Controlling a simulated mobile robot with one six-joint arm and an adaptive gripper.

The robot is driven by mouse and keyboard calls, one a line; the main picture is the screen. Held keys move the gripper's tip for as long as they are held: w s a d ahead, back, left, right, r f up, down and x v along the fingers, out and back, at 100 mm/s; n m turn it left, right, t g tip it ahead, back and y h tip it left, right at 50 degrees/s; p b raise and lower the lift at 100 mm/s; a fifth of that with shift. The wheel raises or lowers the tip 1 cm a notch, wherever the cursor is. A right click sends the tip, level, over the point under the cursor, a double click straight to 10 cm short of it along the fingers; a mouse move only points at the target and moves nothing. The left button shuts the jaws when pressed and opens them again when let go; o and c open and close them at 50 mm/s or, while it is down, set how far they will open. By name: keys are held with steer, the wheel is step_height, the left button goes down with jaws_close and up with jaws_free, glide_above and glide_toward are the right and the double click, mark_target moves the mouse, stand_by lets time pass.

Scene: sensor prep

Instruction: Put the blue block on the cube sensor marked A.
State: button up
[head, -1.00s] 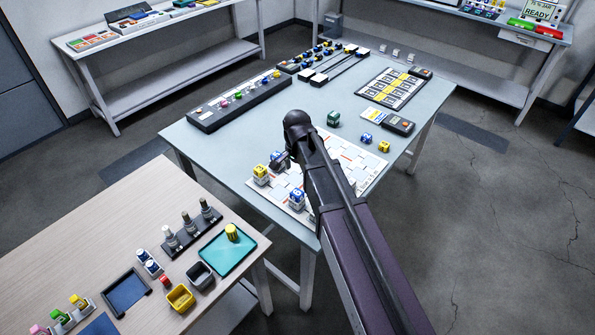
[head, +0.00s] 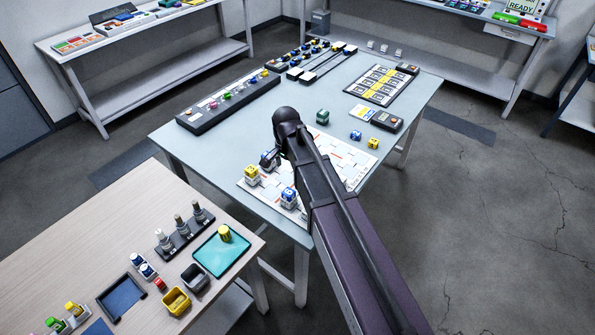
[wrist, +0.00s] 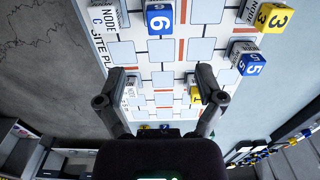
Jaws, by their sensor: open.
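The mat (head: 340,157) carries white sensor cubes. One blue-topped cube (head: 289,196) and one yellow-topped cube (head: 252,173) stand near its front left; the wrist view shows blue blocks numbered 6 (wrist: 158,18) and 5 (wrist: 250,62) and a yellow 3 (wrist: 272,17). A white cube (wrist: 103,15) reads NODE C. I cannot make out an A. My gripper (wrist: 165,86) is open above the mat, empty between its fingers.
A green cube (head: 322,117) stands behind the mat. A long dark rack (head: 230,98) lies along the table's left side. A handheld device (head: 388,122) and a framed board (head: 381,84) are at the right. A wooden bench (head: 75,245) with trays is at lower left.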

steer(key=s+d+n, duration=0.3)
steer(key=s+d, duration=0.3)
steer(key=d, duration=0.3)
steer(key=s+d+n, duration=0.4)
steer(key=s+d, duration=0.3)
steer(key=d, duration=0.3)
steer(key=shift+s+d+n, duration=0.15)
steer(key=shift+d+n, duration=0.15)
